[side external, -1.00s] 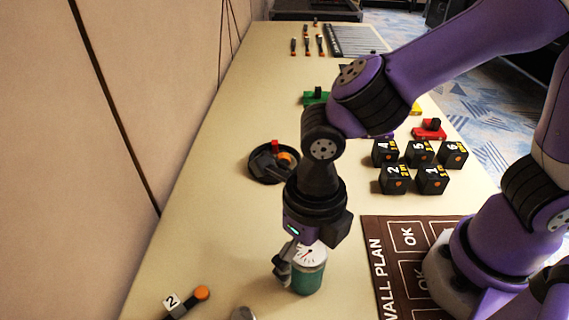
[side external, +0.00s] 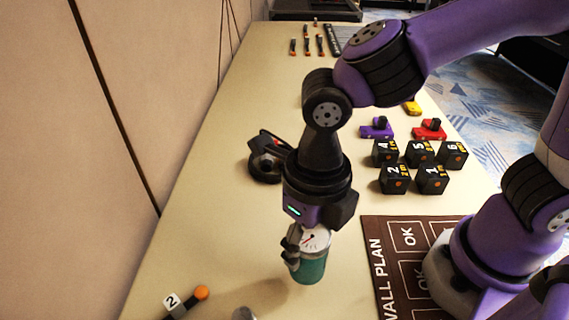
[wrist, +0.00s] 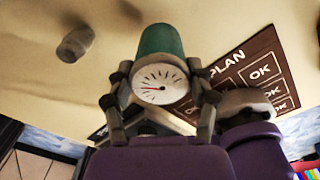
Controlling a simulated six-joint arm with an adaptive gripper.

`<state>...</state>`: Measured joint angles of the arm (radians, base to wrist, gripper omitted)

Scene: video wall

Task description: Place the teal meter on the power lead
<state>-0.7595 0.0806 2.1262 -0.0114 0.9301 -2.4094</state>
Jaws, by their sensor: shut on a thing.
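My gripper (side external: 306,236) is shut on the teal meter (side external: 310,270), a short cylinder with a white dial on one end. It holds the meter slightly tilted, apparently just above the table. The wrist view shows the dial of the meter (wrist: 158,84) facing the camera between the two fingers. A dark piece with a tag "2" and an orange end (side external: 201,292) lies at the lower left. I cannot tell which of these is the power lead.
Several numbered black cubes (side external: 395,179) stand at the right, with purple (side external: 375,133) and red (side external: 430,130) pieces behind. A brown "WALL PLAN" mat (side external: 384,232) lies right of the meter. A grey round piece (side external: 243,314) is at the front edge. The table's left side is mostly clear.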

